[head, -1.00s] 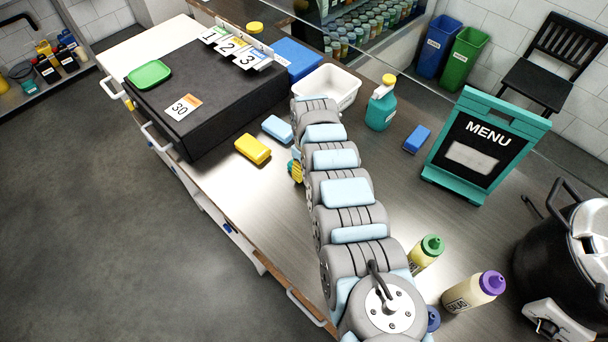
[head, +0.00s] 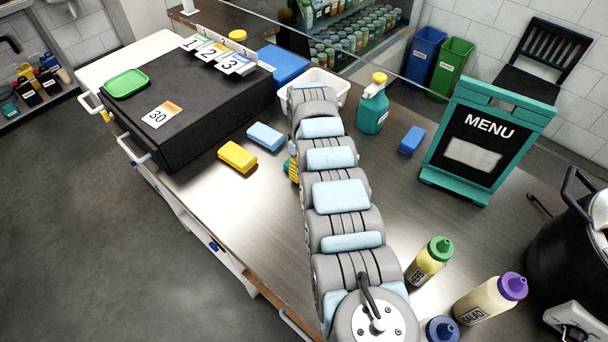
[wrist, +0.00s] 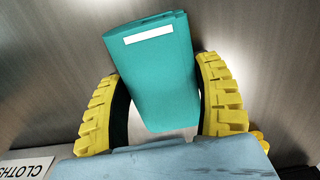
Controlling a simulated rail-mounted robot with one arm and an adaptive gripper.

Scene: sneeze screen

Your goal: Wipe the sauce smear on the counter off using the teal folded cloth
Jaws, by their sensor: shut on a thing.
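The teal folded cloth (wrist: 152,85), with a white tag near its far end, is between the yellow ribbed fingers of my gripper (wrist: 158,70) in the wrist view. My gripper is shut on it. The brushed metal counter (wrist: 50,70) shows behind the cloth; I cannot tell whether the cloth touches it. In the head view only a yellow edge of my gripper (head: 293,168) shows beside my arm, right of the sponges. The cloth is hidden there. I see no sauce smear in either view; my arm covers part of the counter.
A yellow sponge (head: 238,157) and a light blue sponge (head: 265,136) lie left of my gripper. A white tub (head: 328,84), spray bottle (head: 372,108), blue block (head: 411,140) and menu stand (head: 485,140) are beyond. Sauce bottles (head: 428,262) stand right of my arm.

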